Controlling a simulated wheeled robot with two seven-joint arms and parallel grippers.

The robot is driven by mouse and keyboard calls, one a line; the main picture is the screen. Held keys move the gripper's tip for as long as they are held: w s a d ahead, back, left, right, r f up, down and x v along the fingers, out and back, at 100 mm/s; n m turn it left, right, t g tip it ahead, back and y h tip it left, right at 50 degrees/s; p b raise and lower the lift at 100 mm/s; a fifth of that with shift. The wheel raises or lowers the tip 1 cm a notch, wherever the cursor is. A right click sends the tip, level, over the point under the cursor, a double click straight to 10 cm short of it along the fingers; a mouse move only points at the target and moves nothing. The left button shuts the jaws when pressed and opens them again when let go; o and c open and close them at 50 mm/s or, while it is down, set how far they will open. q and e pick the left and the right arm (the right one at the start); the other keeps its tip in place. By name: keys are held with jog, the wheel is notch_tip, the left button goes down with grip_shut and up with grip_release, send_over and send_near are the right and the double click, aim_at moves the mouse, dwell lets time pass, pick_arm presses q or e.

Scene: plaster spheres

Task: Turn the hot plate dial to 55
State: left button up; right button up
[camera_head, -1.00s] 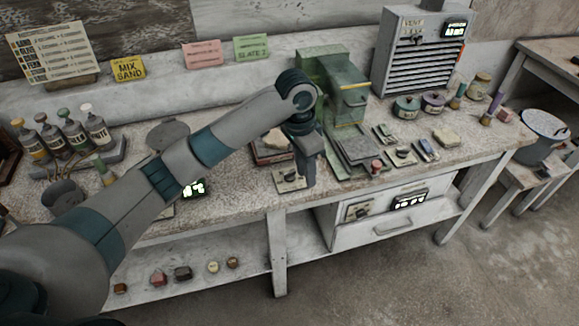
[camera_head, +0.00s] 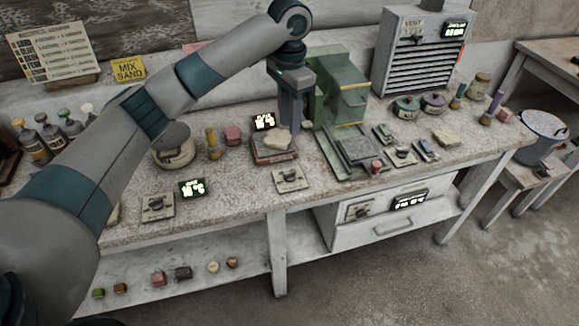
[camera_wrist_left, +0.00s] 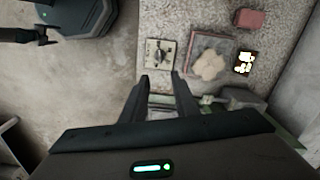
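A dial plate (camera_head: 291,178) with a dark knob lies on the bench front, before a low red-sided device (camera_head: 273,156) carrying a pale lump. A small lit display (camera_head: 263,121) stands behind that device. A second dial plate (camera_head: 156,206) lies further left beside another lit display (camera_head: 193,188); labels and readings are too small to read surely. My left gripper (camera_head: 291,118) hangs above the back of the bench, behind the first dial. In the left wrist view its fingers (camera_wrist_left: 156,88) are apart and empty, with the first dial (camera_wrist_left: 160,54) beyond them. My right gripper is not seen.
A green machine (camera_head: 338,85) stands close right of my left gripper. A round lidded vessel (camera_head: 173,148), a yellow-brown bottle (camera_head: 212,143) and a pink block (camera_head: 233,134) stand to the left. A drawer unit with a dial (camera_head: 359,211) sits below the bench top.

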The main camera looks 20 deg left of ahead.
aim_at(290, 172)
pick_arm(q)
notch_tip(290, 172, down, 17)
jog(key=p, duration=0.4)
jog(key=shift+f, duration=0.15)
dwell(0.3)
grip_shut()
